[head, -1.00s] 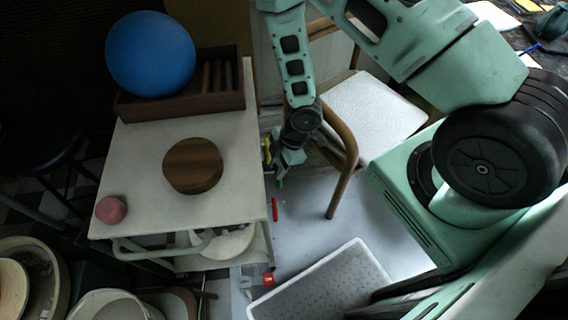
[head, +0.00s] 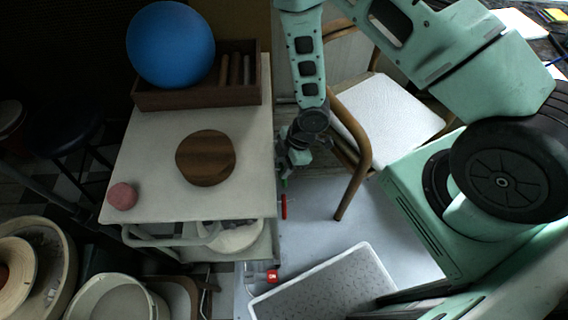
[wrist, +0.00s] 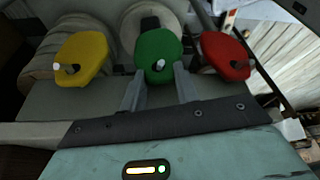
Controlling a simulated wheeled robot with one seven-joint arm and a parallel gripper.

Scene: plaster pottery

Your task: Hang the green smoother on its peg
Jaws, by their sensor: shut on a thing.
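The green smoother (wrist: 152,44) is upright in the wrist view, between a yellow smoother (wrist: 84,52) and a red smoother (wrist: 222,50).
The cart top (head: 150,150) bears a wooden disc (head: 206,158), a pink lump (head: 122,196), a wooden box (head: 190,97) and a blue ball (head: 171,44). A chair (head: 388,118) stands right of my gripper. A white tray (head: 330,290) lies in front on the floor.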

